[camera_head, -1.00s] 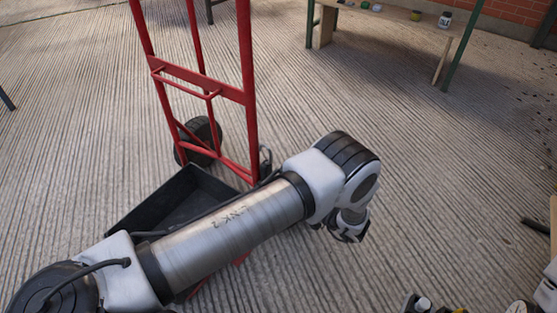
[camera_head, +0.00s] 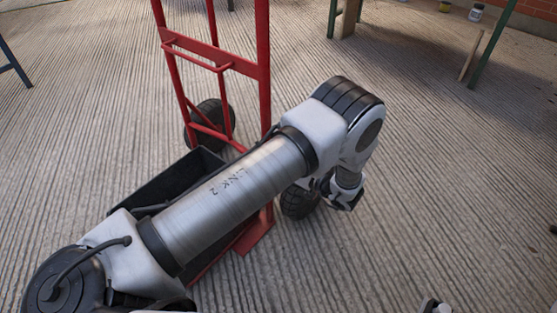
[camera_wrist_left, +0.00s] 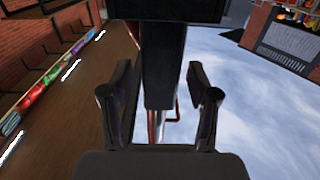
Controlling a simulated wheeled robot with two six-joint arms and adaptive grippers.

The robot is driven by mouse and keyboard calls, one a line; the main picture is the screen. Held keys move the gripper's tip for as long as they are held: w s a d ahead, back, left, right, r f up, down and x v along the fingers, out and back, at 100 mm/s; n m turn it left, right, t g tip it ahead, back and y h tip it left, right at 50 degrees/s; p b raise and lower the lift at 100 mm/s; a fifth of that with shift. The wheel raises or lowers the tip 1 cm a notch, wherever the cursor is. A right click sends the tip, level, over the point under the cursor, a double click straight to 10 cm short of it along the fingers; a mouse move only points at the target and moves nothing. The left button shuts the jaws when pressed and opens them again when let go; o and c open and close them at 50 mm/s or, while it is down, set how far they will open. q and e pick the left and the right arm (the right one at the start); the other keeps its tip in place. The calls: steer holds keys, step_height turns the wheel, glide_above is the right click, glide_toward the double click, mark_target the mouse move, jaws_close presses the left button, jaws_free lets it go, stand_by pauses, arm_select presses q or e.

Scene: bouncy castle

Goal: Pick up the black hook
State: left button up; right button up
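I cannot make out a black hook for certain in either view. A small dark thing (camera_head: 553,229) lies on the floor at the right edge of the head view, too cut off to identify. My left arm crosses the head view from the lower left, and its wrist end points down near the middle; the gripper fingers are not clear there. In the left wrist view my left gripper (camera_wrist_left: 163,105) has its two dark fingers well apart. A dark upright shape shows behind the gap, and nothing is visibly held. My right gripper is not clearly in view.
A bench leg (camera_head: 490,50) and a small jar (camera_head: 476,12) are at the upper right. The ribbed floor right of the arm is mostly clear.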

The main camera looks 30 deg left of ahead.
arm_select(q)
jaws_close()
steer(key=shift+r, duration=0.1)
